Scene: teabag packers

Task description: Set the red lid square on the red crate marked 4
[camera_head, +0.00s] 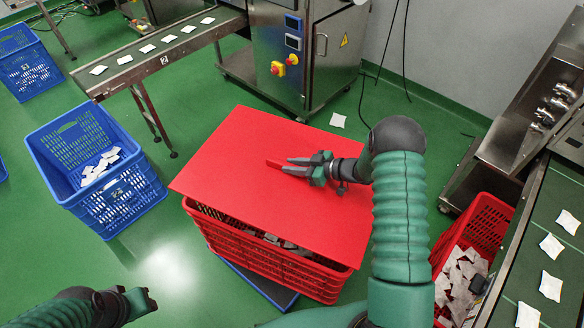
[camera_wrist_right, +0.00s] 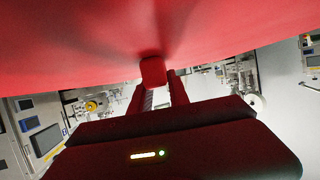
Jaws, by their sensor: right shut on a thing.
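The red lid (camera_head: 240,150) is a flat sheet over a red crate (camera_head: 275,270) in the middle of the head view. My right gripper (camera_head: 291,168) is shut on the lid's small raised red handle (camera_head: 273,163). In the right wrist view the handle (camera_wrist_right: 152,70) sits between the fingers, under the lid's broad red surface (camera_wrist_right: 70,50). The crate's near rim and some white teabags show below the lid's near edge, so the lid does not look seated there. The crate's number is not visible. My left gripper (camera_head: 143,301) is low at the left, away from the lid.
A blue crate with teabags (camera_head: 122,195) stands left, another blue crate (camera_head: 28,75) farther back. A red crate with teabags (camera_head: 490,222) is at the right beside a conveyor (camera_head: 562,195). A steel machine (camera_head: 325,60) stands behind.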

